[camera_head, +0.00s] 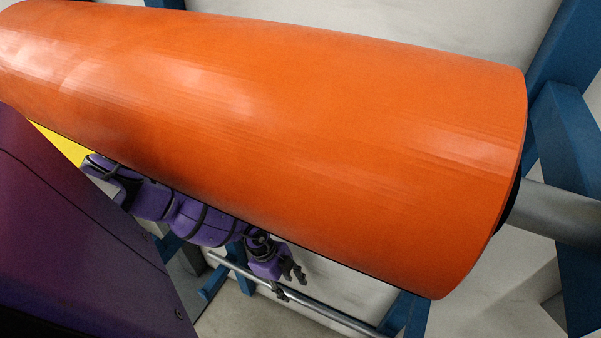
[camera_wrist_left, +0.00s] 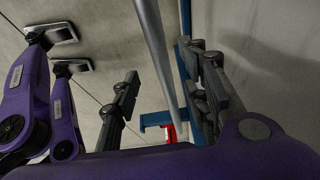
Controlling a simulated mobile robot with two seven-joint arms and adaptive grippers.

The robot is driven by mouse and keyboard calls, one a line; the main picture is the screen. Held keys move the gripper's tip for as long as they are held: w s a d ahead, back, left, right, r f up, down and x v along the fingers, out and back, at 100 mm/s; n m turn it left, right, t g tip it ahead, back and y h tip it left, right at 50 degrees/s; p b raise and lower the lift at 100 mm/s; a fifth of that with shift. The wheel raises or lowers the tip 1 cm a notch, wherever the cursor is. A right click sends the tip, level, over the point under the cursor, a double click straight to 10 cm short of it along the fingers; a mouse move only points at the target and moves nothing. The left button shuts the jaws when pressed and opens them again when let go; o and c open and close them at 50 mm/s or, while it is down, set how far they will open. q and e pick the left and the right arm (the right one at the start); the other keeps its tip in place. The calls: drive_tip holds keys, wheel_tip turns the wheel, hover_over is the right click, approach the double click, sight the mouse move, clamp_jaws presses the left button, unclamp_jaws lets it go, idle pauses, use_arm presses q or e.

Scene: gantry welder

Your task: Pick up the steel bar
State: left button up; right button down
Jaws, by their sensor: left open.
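The steel bar (camera_head: 335,312) is a thin grey rod running diagonally low in the head view, below the orange cylinder. It also shows in the left wrist view (camera_wrist_left: 154,45) as a long grey rod coming down from the top. My left gripper (camera_head: 291,284) is open and beside the bar, with its fingers reaching toward it. In the left wrist view, the bar shows between the two dark fingers of the gripper (camera_wrist_left: 165,90). I cannot tell whether either finger touches it. My right gripper is not in view.
A large orange cylinder (camera_head: 270,110) fills much of the head view just above my left arm. A thick steel shaft (camera_head: 555,212) comes out of its right end. Blue frame beams (camera_head: 568,140) stand at the right. A small red part (camera_wrist_left: 170,133) shows beyond the fingers.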

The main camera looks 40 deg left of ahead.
sight(299, 298)
use_arm(q)
drive_tip(key=b+x, duration=0.1)
drive_tip(key=x, duration=0.1)
drive_tip(key=d+x, duration=0.1)
drive_tip(key=x, duration=0.2)
drive_tip(key=shift+w+d+b, duration=0.1)
drive_tip(key=shift+w+b, duration=0.15)
drive_tip(key=shift+b, duration=0.15)
clamp_jaws()
